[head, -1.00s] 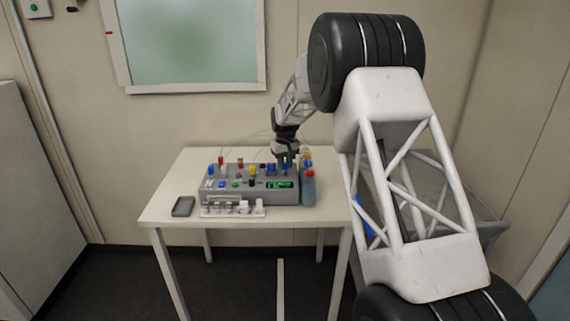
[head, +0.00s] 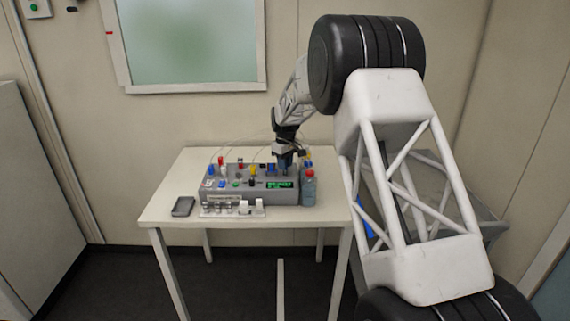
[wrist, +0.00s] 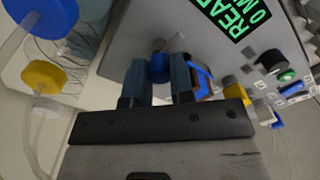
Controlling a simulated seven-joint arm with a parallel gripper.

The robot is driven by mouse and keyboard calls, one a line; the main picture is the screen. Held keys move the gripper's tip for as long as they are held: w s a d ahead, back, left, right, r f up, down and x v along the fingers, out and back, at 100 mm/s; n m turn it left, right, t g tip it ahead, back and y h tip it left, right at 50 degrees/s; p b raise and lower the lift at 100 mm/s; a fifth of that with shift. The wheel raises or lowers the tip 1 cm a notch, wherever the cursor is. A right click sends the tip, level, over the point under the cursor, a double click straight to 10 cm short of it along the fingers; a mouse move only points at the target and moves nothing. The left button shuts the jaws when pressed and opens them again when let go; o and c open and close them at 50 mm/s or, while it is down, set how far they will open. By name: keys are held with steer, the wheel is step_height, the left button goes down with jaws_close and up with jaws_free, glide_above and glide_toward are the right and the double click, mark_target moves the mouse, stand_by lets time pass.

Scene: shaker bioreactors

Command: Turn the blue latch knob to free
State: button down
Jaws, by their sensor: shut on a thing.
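The grey bioreactor console (head: 222,198) stands on the white table. My gripper (head: 285,163) points down over the right rear part of its top. In the wrist view, my gripper's two blue-grey fingers (wrist: 159,80) are closed around a small blue knob (wrist: 159,68), one finger on each side. The knob's lower part is hidden between the fingers. A blue-edged part (wrist: 206,78) sits just right of the right finger. I cannot tell the knob's turned position.
A green-lit display (head: 280,184) is on the console front. A white rack (head: 232,211) with small vessels is in front. A dark tray (head: 183,206) lies at left. A yellow knob (wrist: 232,92) is near the fingers.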

steer(key=c, duration=1)
jaws_free()
steer(key=shift+r, duration=0.1)
steer(key=shift+r, duration=3.85)
